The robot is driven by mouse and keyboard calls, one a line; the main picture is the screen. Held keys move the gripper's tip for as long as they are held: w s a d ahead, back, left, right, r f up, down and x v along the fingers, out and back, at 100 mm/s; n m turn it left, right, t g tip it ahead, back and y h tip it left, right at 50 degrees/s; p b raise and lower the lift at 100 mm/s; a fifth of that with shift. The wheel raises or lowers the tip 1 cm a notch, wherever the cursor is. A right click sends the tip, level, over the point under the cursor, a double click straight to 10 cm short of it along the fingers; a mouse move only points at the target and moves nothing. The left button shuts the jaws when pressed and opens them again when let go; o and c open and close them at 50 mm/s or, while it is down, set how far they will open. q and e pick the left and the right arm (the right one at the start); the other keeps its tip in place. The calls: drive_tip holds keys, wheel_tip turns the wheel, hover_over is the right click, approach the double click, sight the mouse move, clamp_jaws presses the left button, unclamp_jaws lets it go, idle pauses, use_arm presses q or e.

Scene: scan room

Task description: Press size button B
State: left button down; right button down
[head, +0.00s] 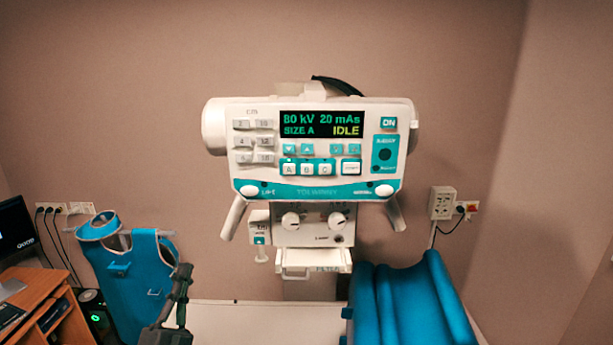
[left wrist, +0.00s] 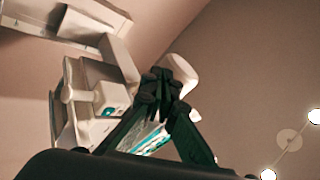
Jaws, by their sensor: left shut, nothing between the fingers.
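The x-ray control unit (head: 220,150) hangs in the middle of the head view. Size button B (head: 307,169) sits between button A (head: 289,168) and button C (head: 325,169) on its teal strip. The display (head: 321,125) reads 80 kV, 20 mAs, SIZE A, IDLE. My left gripper (head: 183,270) is shut and empty, low and left of the unit, clear of the buttons. In the left wrist view its closed fingers (left wrist: 162,82) point up, with the pale unit (left wrist: 98,95) behind them. Button B cannot be made out there. My right gripper is not in view.
A blue apron (head: 130,265) hangs at the left beside a wooden desk (head: 45,295) with a monitor. Blue padding (head: 410,300) stands at the lower right, on a pale table (head: 260,320). A wall socket (head: 442,203) is at the right. The space before the panel is open.

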use_arm(q)
drive_tip(key=s+d+r+m+g+h, duration=0.5)
drive_tip(key=d+r+m+h, duration=0.3)
drive_tip(key=m+h, duration=0.25)
drive_tip(key=s+d+r+m+g+h, duration=0.45)
drive_tip(key=d+r+m+h, duration=0.25)
drive_tip(key=m+h, duration=0.4)
drive_tip(key=s+d+r+m+g+y, duration=0.25)
drive_tip(key=s+d+m+g, duration=0.35)
drive_tip(key=d+m+g, duration=0.6)
drive_tip(key=w+r+m+t+y+p, duration=0.1)
drive_tip(key=w+r+m+t+y, duration=0.3)
drive_tip(key=t, duration=0.6)
wheel_tip(320, 180, up, 2)
drive_tip(key=w+y, duration=0.1)
drive_tip(key=y, duration=0.2)
drive_tip(key=shift+a+r+y, duration=0.25)
drive_tip(key=shift+y, duration=0.15)
